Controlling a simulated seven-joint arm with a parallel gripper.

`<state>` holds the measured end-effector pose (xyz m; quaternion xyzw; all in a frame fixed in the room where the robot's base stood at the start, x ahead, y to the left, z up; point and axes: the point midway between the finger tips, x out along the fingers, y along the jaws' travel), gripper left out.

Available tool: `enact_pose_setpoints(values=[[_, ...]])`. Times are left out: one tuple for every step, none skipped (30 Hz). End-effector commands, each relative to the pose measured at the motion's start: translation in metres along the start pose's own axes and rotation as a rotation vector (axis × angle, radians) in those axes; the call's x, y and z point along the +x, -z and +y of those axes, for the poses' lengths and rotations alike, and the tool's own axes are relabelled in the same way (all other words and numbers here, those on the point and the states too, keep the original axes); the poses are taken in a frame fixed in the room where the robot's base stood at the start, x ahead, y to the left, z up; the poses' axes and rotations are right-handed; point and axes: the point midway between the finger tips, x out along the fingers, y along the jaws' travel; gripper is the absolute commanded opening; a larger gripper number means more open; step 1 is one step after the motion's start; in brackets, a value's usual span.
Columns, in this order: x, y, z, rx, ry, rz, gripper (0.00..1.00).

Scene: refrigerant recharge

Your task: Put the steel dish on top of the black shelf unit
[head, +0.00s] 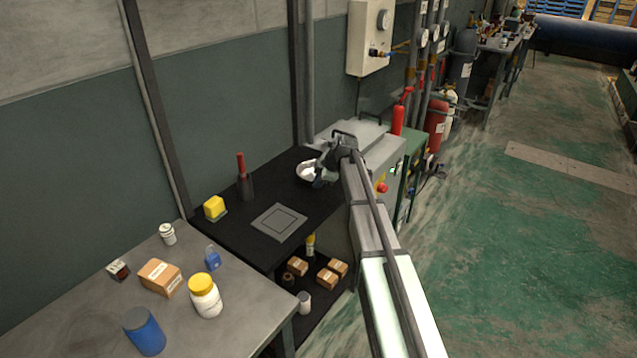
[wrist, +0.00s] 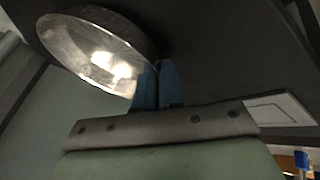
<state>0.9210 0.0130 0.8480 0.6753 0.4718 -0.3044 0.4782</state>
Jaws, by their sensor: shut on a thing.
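The steel dish (head: 306,171) is a shiny round bowl over the far right part of the black shelf unit's top (head: 318,206). In the wrist view the dish (wrist: 95,60) is large and looks tilted, at the upper left. My gripper (head: 319,181) is shut on the dish's rim; its blue fingers (wrist: 157,85) meet at the edge of the dish. I cannot tell whether the dish touches the shelf top. My arm hides part of the shelf's right side.
A grey square plate (head: 279,222), a yellow block (head: 214,208) and a dark holder with a red handle (head: 244,183) stand on the shelf top. Cartons (head: 331,273) sit on the lower shelf. A grey bench (head: 100,325) with bottles is at the left front. A grey machine (head: 380,150) adjoins the right.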

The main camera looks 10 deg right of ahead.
Motion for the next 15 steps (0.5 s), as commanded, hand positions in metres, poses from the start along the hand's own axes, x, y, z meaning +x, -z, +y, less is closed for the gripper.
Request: enact_pose_setpoints(values=[[0.0020, -0.0007, -0.0007, 0.000, -0.001, 0.001, 0.00], [0.0023, -0.0008, -0.0008, 0.000, -0.001, 0.001, 0.00], [0.0022, -0.0008, -0.0006, 0.000, -0.001, 0.001, 0.00], [0.0020, -0.0007, -0.0006, 0.000, -0.001, 0.001, 0.00], [0.0020, -0.0007, -0.0005, 0.000, -0.001, 0.001, 0.00], [0.0019, -0.0006, -0.0005, 0.000, -0.001, 0.001, 0.00], [0.0019, -0.0006, -0.0005, 0.000, -0.001, 0.001, 0.00], [0.0020, -0.0006, -0.0006, 0.000, -0.001, 0.001, 0.00], [0.0024, -0.0008, -0.0008, 0.000, -0.001, 0.001, 0.00], [0.0027, -0.0010, -0.0011, 0.000, 0.000, 0.000, 0.10], [0.0026, -0.0010, -0.0010, 0.000, 0.000, 0.000, 0.12], [0.0026, -0.0010, -0.0010, 0.000, 0.000, 0.000, 0.16], [0.0025, -0.0010, -0.0010, 0.001, 0.000, 0.000, 0.19], [0.0025, -0.0010, -0.0010, 0.000, 0.000, 0.000, 0.22], [0.0025, -0.0010, -0.0010, 0.001, 0.000, 0.000, 0.26]])
